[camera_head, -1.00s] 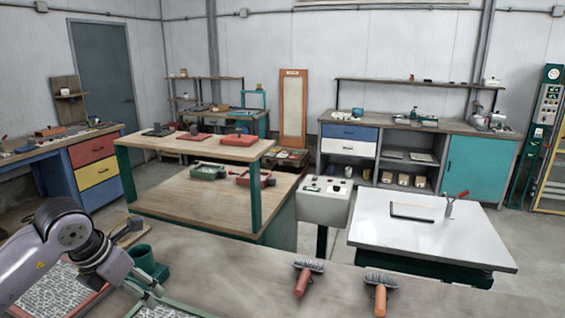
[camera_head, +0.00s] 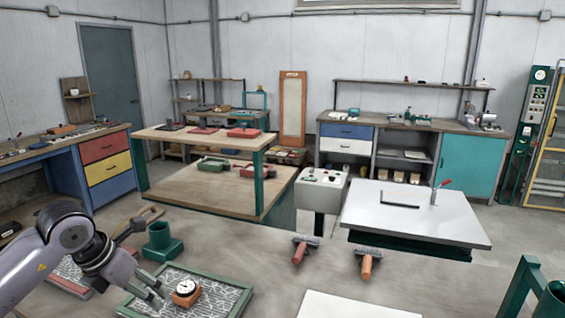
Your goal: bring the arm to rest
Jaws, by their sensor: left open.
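My left arm comes in from the lower left. Its gripper (camera_head: 152,296) is open and appears empty, over the left part of a green-framed tray (camera_head: 240,288) with a speckled grey filling. My right gripper is out of view.
Two brushes, one with a red handle (camera_head: 299,254) and one orange (camera_head: 367,266), lie on the bench. A white board (camera_head: 350,307) is at the front edge, and a green frame (camera_head: 522,285) at the right.

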